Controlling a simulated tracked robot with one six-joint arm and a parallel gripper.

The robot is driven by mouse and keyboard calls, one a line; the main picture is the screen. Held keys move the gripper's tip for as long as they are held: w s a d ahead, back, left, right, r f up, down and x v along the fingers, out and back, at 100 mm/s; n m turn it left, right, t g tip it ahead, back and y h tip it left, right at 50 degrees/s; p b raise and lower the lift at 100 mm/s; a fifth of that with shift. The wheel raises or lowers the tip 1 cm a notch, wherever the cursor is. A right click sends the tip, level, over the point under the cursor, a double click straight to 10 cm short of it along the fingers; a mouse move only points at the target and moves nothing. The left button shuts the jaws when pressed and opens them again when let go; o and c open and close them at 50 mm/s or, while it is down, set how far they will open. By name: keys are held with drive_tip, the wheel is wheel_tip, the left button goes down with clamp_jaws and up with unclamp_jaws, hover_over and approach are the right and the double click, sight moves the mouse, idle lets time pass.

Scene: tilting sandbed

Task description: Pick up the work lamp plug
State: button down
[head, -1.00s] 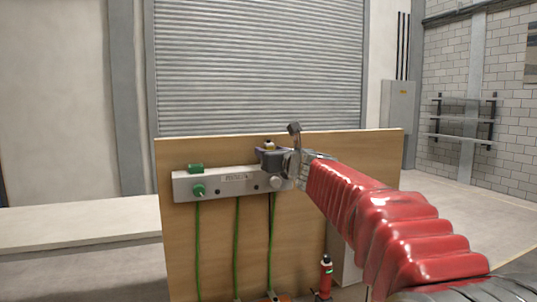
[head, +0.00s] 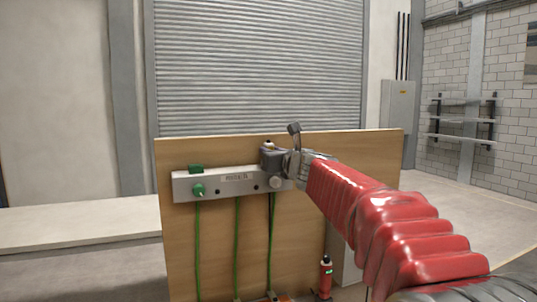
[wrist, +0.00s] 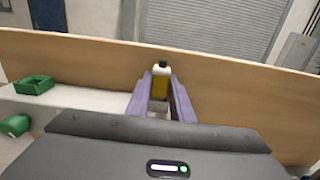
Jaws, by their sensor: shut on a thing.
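My gripper (head: 269,157) is at the right part of the grey socket strip (head: 211,183), at its top edge. In the wrist view its two purple fingers (wrist: 160,92) close on a small bottle-like thing (wrist: 160,83) with a yellowish body, white shoulder and dark cap. No readable label shows which plug is the work lamp's. My gripper hides part of the strip's right end.
The strip is on an upright wooden board (head: 300,225). Several green cords hang down the board. A red bottle (head: 325,275) stands low at right. A pale bench (head: 80,220) is at left.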

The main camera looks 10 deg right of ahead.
drive_tip(key=shift+r, duration=0.2)
wheel_tip(320, 180, up, 10)
drive_tip(key=shift+f, duration=0.2)
idle(0.9)
drive_tip(key=shift+r, duration=0.1)
idle(0.6)
drive_tip(key=shift+r, duration=0.75)
drive_tip(key=shift+r, duration=0.1)
drive_tip(key=shift+r, duration=0.7)
drive_tip(key=shift+r, duration=0.8)
